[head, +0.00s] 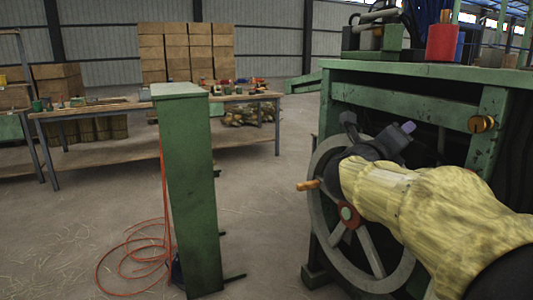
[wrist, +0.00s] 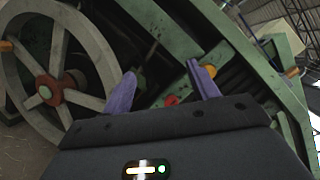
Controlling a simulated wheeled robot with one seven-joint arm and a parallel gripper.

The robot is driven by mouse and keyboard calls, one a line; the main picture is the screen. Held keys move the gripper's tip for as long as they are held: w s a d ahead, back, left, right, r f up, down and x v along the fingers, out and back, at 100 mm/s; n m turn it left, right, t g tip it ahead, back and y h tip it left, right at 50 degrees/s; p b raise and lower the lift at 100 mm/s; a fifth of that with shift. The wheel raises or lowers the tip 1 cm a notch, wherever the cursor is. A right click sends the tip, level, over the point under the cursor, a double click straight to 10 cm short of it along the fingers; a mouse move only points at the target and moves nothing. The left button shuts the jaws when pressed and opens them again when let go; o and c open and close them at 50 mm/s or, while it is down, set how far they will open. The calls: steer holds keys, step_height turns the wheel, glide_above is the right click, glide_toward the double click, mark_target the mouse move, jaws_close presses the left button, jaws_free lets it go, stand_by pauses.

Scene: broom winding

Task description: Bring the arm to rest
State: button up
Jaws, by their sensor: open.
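My gripper (wrist: 162,88) is open and empty in the wrist view, its two purple fingers apart and pointing toward the green machine frame. In the head view my gripper (head: 402,133) is partly hidden by my arm, which has a yellowish cover. It is in front of the green winding machine (head: 420,100), beside the upper part of the spoked handwheel (head: 320,205). The handwheel has a red hub and a wooden handle (head: 308,185) on its left side. The wheel also shows at the left of the wrist view (wrist: 95,40).
A green post (head: 190,190) stands left of the machine, with an orange hose (head: 128,260) coiled on the floor beside it. A workbench (head: 90,110) with small items and stacked boxes (head: 185,50) are behind. Open floor lies between post and machine.

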steer(key=a+f+n+y, duration=0.6)
steer(key=f+n, duration=0.5)
steer(key=a+f+n+y, duration=0.6)
steer(key=f+n, duration=0.4)
steer(key=n, duration=0.1)
steer(key=s+a+f+n+g+y+p, duration=0.1)
steer(key=s+f+n+g+y+p, duration=0.1)
steer(key=s+f+n+g, duration=1.35)
steer(key=s+r+m+t+p, duration=0.1)
steer(key=s+r+t+p, duration=0.1)
steer(key=r+p, duration=1.6)
steer(key=s+r+m+t+p, duration=0.2)
steer(key=r+t+p, duration=0.1)
steer(key=r+p, duration=1.5)
steer(key=shift+a+p, duration=0.2)
steer(key=shift+p, duration=0.5)
